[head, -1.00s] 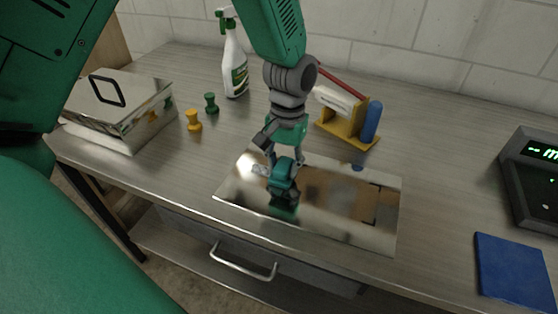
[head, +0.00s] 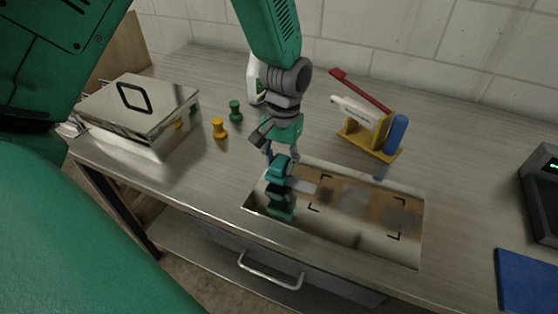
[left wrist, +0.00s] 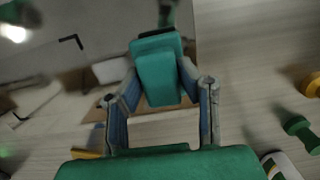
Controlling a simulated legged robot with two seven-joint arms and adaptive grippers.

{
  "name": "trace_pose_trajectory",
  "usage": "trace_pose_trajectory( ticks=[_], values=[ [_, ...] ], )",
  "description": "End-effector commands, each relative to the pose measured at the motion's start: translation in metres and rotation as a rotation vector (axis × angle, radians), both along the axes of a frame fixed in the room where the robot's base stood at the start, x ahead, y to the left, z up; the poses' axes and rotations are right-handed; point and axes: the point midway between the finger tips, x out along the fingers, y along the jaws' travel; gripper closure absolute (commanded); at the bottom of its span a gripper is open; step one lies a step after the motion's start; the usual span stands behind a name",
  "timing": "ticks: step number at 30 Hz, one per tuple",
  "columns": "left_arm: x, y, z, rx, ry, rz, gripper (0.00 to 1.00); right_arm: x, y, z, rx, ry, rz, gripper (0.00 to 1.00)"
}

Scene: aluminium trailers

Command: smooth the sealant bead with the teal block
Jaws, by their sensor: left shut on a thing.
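My left gripper (head: 281,160) is shut on the teal block (head: 279,170). It holds the block over the left part of a mirror-like metal panel (head: 390,250). In the left wrist view the teal block (left wrist: 158,70) sits between the two fingers of my left gripper (left wrist: 160,82). The block's reflection shows just below it; whether it touches the panel I cannot tell. A pale strip (head: 303,186) shows on the panel just right of the block; I cannot tell whether it is the sealant bead or a reflection. My right gripper is not in view.
A yellow stand (head: 382,152) with a white tube and red lever is behind the panel, beside a blue cylinder (head: 396,134). A lidded metal box (head: 140,105), yellow (head: 219,128) and green pegs (head: 235,111) and a spray bottle (head: 254,80) are left. A blue mat (head: 528,282) lies right.

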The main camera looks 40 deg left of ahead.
Motion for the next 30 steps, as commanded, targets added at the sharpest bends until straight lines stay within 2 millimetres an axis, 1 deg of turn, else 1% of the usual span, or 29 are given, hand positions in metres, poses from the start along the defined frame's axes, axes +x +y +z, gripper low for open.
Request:
trace_pose_trajectory(
  ticks=[1,9,18,22,30],
  values=[
    [0.001,0.002,0.010,-0.001,-0.002,0.000,0.98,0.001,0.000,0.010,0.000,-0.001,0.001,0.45],
    [0.001,0.006,0.032,-0.006,-0.002,0.001,0.98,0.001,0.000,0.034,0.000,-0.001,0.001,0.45],
    [0.001,0.007,0.058,-0.004,-0.002,0.002,0.98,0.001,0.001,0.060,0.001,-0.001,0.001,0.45],
    [0.001,0.006,0.063,-0.004,-0.002,0.001,0.98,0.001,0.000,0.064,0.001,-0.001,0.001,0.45],
    [0.001,0.007,0.061,-0.004,-0.002,0.002,0.98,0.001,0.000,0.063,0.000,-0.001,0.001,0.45]
  ],
)
